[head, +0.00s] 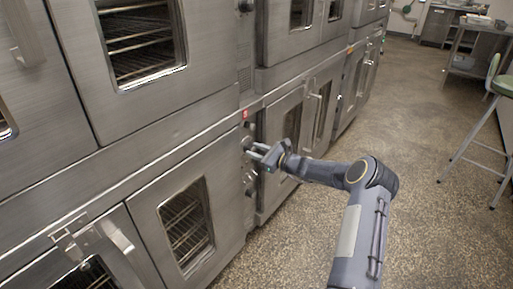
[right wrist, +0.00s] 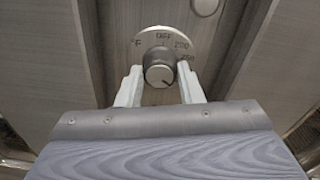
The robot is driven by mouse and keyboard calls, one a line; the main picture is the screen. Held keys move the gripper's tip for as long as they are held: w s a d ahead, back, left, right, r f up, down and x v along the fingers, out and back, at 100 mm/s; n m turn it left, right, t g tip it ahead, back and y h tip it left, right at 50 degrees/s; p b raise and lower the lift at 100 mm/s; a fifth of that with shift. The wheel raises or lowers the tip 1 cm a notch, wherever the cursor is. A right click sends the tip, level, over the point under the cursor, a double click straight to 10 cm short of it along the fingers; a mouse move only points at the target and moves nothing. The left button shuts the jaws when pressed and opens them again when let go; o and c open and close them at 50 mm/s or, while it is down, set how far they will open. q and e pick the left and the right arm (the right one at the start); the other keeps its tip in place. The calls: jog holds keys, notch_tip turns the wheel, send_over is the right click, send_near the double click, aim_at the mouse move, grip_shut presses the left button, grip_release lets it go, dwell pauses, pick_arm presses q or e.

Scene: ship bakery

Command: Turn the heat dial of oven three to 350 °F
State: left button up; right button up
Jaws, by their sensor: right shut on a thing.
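The heat dial (right wrist: 160,68) is a round dark knob with a grey face, on a pale scale plate (right wrist: 165,38) marked °F, OFF and 200, with a blurred number below. The dark mark on its face points to the lower right. My right gripper (right wrist: 160,82) has one pale finger on each side of the knob and is shut on it. In the head view my right gripper (head: 254,151) reaches the control strip between two lower oven doors and hides most of the dial. My left gripper is out of view.
A stool (head: 497,88) stands at the far right. The speckled floor between is clear.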

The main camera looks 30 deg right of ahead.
jog(key=shift+f+m+p, duration=0.1)
jog(key=shift+m+p, duration=0.2)
jog(key=shift+m, duration=0.2)
jog(key=o, duration=1)
jog(key=shift+c, duration=0.2)
jog(key=shift+d, duration=0.1)
jog(key=v, duration=0.7)
jog(key=shift+s+p, duration=0.4)
jog(key=shift+p, duration=0.05)
jog(key=shift+d, duration=0.15)
